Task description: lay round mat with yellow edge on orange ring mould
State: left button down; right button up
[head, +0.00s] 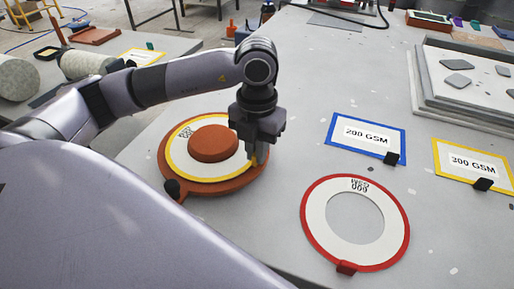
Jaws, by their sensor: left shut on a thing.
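The round white mat with the yellow edge (185,161) is on or just over the orange ring mould (222,189). Its hole is around the mould's raised round centre, and the mould's outer rim shows beyond the yellow edge. I cannot tell whether the mat lies fully flat. My left gripper (257,160) points down at the right side of the mould and is shut on the mat's edge there. The gripper hides that part of the mat and rim. A dark tab (172,187) shows at the front left edge. My right gripper is not in view.
A round mat with a red edge (318,232) lies to the right. Behind it are a blue-edged "200 GSM" card (367,133) and a yellow-edged "300 GSM" card (474,162). The table between mould and cards is clear.

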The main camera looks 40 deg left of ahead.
pick_arm(q)
jog(key=shift+f, duration=0.15)
jog(key=c, duration=1.1)
grip_release()
notch_tip(320, 180, up, 7)
jog(key=shift+r, duration=0.1)
